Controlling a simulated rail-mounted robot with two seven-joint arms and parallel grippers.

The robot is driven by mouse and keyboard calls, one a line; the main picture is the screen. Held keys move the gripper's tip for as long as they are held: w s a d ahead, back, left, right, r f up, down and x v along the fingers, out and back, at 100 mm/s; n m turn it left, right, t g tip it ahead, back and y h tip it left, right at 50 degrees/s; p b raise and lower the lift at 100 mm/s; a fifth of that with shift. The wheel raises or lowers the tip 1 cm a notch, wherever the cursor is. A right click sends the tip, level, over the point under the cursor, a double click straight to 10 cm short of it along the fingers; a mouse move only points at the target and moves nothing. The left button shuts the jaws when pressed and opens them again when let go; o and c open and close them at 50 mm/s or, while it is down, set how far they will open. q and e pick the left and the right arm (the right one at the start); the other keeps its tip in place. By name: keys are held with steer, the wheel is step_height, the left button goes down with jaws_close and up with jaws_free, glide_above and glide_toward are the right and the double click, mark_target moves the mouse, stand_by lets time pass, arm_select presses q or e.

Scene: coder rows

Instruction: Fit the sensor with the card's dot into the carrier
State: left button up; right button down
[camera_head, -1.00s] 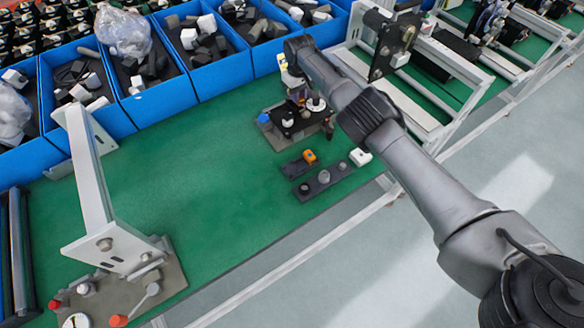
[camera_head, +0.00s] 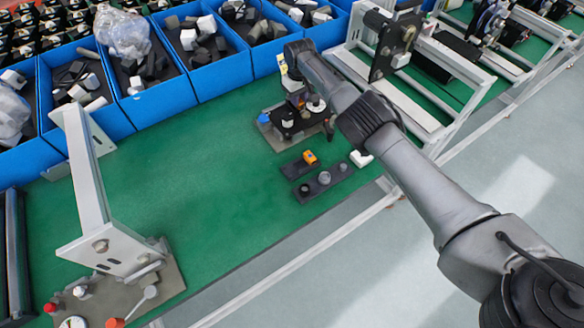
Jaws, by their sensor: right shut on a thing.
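My right gripper (camera_head: 298,97) reaches down at the dark fixture (camera_head: 289,131) on a brown plate, which looks like the carrier. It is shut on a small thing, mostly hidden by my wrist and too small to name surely. I cannot tell whether that thing touches the fixture. A dark strip (camera_head: 339,180) in front bears small rounded grey pieces, perhaps sensors. Beside it, a smaller dark holder (camera_head: 292,170) bears an orange piece (camera_head: 310,157). The card and its dot cannot be made out. My left gripper is not in view.
Blue bins (camera_head: 219,68) with grey and white parts line the back. A white bracket (camera_head: 86,170) stands on a plate with knobs at the lower left. A white block (camera_head: 361,158) lies near the front edge. The green table (camera_head: 190,190) is clear in the middle.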

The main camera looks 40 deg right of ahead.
stand_by(0.3)
steer(key=shift+f, duration=0.25)
steer(key=shift+f+b, duration=0.1)
steer(key=shift+b, duration=0.2)
stand_by(0.4)
steer(key=c, duration=0.9)
jaws_free()
steer(key=shift+r, duration=0.4)
step_height(320, 180, up, 13)
steer(key=p, duration=0.4)
steer(key=shift+p, duration=0.3)
